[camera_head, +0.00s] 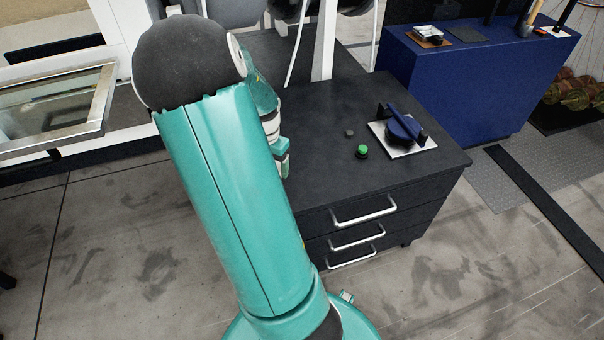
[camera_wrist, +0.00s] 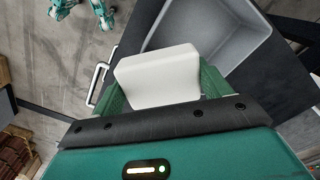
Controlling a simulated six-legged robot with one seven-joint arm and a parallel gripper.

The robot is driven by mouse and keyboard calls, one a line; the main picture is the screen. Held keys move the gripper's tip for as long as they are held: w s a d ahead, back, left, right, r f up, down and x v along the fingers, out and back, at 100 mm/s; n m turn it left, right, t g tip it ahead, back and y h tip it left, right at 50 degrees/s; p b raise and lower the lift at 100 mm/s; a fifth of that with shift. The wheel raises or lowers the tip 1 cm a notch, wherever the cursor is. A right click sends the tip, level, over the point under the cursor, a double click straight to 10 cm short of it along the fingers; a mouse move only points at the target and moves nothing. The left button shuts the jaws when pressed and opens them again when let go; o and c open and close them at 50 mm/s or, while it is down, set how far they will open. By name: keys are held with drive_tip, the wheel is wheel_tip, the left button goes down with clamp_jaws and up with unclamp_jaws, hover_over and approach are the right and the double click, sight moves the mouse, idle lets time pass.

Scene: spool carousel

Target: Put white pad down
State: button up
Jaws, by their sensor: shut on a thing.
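The white pad (camera_wrist: 157,72) is a pale block with rounded edges in the middle of the wrist view. My gripper (camera_wrist: 160,92) is shut on it, with a teal finger at each side. A grey open bin (camera_wrist: 222,32) lies just beyond the pad, and the pad overlaps its near edge in this view. I cannot tell the height of the pad over the bench. In the head view my arm hides the pad and the bin; only a bit of the gripper (camera_head: 283,158) shows at the bench's left edge.
The dark drawer bench (camera_head: 325,185) carries a green button (camera_head: 362,151), a small dark knob (camera_head: 349,133) and a blue device on a white plate (camera_head: 412,150). A blue cabinet (camera_head: 470,85) stands behind right. The bench top between my arm and the button is clear.

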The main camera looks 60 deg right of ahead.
approach(308, 178)
drive_tip(key=w+a+r, duration=0.2)
drive_tip(key=a, duration=0.2)
drive_tip(key=d+f, duration=0.1)
drive_tip(key=s+d+f, duration=0.1)
drive_tip(key=d+f, duration=0.1)
drive_tip(key=f, duration=0.1)
drive_tip(key=shift+s+f, duration=0.1)
drive_tip(key=shift+s, duration=0.2)
drive_tip(key=shift+s+d+f, duration=0.1)
drive_tip(key=shift+d+f, duration=0.25)
drive_tip(key=shift+f, duration=0.15)
drive_tip(key=shift+s+d+f, duration=0.1)
drive_tip(key=shift+d+f, duration=0.1)
drive_tip(key=shift+f, duration=1.55)
drive_tip(key=shift+a+f, duration=0.1)
drive_tip(key=shift+f, duration=0.3)
